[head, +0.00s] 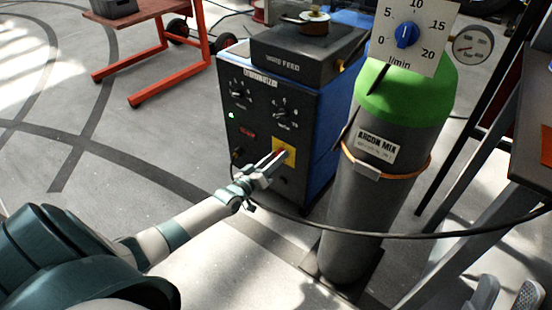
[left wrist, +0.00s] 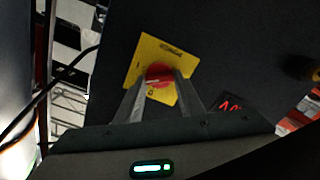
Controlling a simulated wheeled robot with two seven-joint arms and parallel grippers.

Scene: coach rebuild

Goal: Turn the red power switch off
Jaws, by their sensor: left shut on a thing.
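The red power switch (head: 281,152) is a round knob on a yellow plate (head: 290,158), low on the dark front of the blue welding machine (head: 318,120). In the left wrist view the red switch (left wrist: 159,74) sits between my fingertips, in front of the yellow plate (left wrist: 148,53). My left gripper (head: 272,160) is shut on the switch, one finger on each side, and partly hides it. The knob's exact angle and the plate's markings are too small to read. My right gripper (head: 505,297) shows only as two grey fingertips, set apart and empty, at the lower right.
A green-topped grey gas cylinder (head: 350,215) stands just right of the machine. A black cable (head: 330,230) sags across in front of it. A green lamp (head: 231,115) glows on the machine. A red-orange cart (head: 150,60) stands behind left. The left floor is clear.

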